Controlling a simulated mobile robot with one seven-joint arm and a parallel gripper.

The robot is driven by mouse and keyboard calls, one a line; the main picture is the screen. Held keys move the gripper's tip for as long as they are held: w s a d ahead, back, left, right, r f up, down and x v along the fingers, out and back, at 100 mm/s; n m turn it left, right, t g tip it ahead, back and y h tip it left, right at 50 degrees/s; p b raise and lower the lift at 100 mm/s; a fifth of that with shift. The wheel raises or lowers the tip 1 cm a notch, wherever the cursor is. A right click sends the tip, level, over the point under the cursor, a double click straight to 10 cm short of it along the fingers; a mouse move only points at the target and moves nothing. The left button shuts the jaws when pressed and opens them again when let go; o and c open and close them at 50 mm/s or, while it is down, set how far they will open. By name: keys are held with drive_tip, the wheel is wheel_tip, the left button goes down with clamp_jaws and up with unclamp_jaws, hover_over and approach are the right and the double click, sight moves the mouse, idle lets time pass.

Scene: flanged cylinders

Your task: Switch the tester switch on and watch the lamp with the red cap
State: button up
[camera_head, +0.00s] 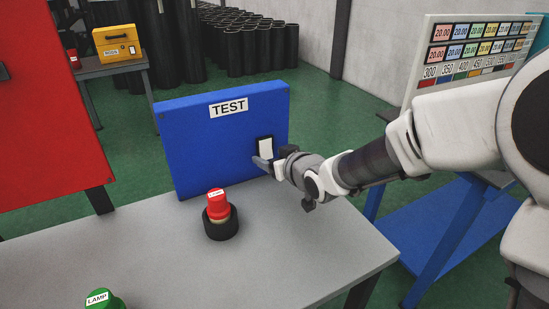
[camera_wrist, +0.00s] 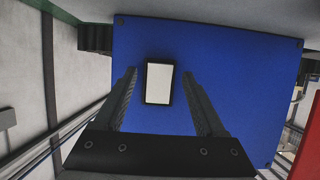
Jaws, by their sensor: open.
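The tester is a blue upright panel (camera_head: 215,150) with a TEST label, standing on the grey table. Its switch (camera_head: 265,148) is a white rocker in a black frame, low on the panel's right side. My gripper (camera_head: 264,165) is in front of the switch. In the wrist view the switch (camera_wrist: 159,83) shows between the two open fingers (camera_wrist: 160,98), with nothing held. I cannot tell whether the fingers touch the panel. The lamp with the red cap (camera_head: 217,205) stands upright in a black round base in front of the panel. No glow is clear on it.
A green-capped lamp (camera_head: 104,300) is cut off at the table's front edge. A red panel (camera_head: 45,120) stands at the left. A board with number labels (camera_head: 475,55) stands at the right. The grey table top (camera_head: 290,240) is clear right of the red-capped lamp.

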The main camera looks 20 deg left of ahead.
drive_tip(key=shift+w+a+f, duration=0.1)
drive_tip(key=shift+w+a, duration=0.1)
drive_tip(key=shift+a, duration=0.05)
clamp_jaws()
drive_tip(key=f+y+b, duration=0.1)
drive_tip(key=b, duration=0.2)
drive_tip(key=shift+t+b, duration=0.4)
drive_tip(key=shift+b, duration=0.95)
drive_tip(key=shift+t+y+b, duration=0.3)
drive_tip(key=shift+y+b, duration=0.1)
drive_tip(key=shift+b, duration=0.05)
drive_tip(key=shift+r+b, duration=0.15)
drive_tip(key=shift+b, duration=0.3)
